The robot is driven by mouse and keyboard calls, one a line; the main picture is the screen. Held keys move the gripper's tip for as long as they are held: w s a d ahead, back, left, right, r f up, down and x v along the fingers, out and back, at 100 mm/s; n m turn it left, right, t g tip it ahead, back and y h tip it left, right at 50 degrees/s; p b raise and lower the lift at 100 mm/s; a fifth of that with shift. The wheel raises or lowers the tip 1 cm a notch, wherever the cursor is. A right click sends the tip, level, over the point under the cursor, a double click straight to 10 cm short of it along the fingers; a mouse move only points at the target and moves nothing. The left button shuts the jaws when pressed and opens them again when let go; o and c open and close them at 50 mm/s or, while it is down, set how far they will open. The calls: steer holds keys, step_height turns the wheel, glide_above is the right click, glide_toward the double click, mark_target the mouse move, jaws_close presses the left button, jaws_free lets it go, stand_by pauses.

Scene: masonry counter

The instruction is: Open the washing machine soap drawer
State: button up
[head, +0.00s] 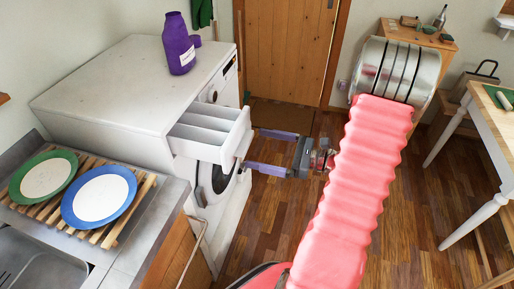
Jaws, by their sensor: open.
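The white washing machine (95,93) stands left of centre, with its round door (222,177) on the front, partly hidden. Its soap drawer (228,140) is pulled out from the upper front, and its inner compartments show from above. My gripper (252,148) is at the drawer's front, with its two long fingers spread apart, one near the far end and one near the lower near side. The jaws are open. I cannot tell whether a finger touches the drawer front.
A purple detergent bottle (179,45) stands on the machine. A blue-rimmed plate (98,196) and a green-rimmed plate (43,177) lie on a wooden rack beside the sink (35,265). Wooden floor (425,215) is clear at right, before a white-legged table (473,205).

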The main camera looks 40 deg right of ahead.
steer(key=v, duration=1.1)
steer(key=shift+s, duration=0.3)
steer(key=shift+s+d, duration=0.1)
steer(key=shift+d, duration=0.05)
